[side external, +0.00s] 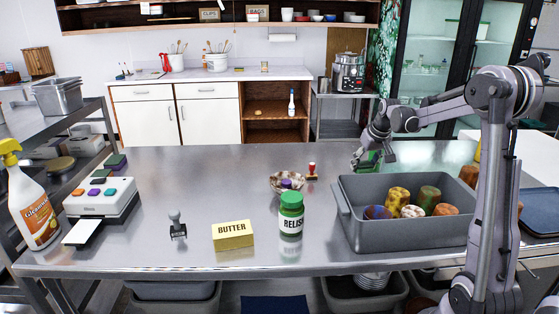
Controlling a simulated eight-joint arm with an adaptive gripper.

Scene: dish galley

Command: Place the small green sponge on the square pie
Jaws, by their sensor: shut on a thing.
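My gripper (373,145) is at the right of the steel table, above the far left edge of the grey bin. It is shut on a small green sponge (369,160), whose lower part shows beneath the fingers. I cannot make out a square pie for certain. A brown-and-white patterned, dish-like thing (277,182) stands mid-table, partly hidden behind the relish bottle; I cannot tell if it is the pie. My gripper is to its right and apart from it.
A grey bin (347,205) holds several patterned cups. A green-capped relish bottle (290,216), a butter box (233,235), a red-topped stamp (312,171), a dark stamp (177,226), a white device (103,200) and a spray bottle (31,203) stand on the table. The back left is clear.

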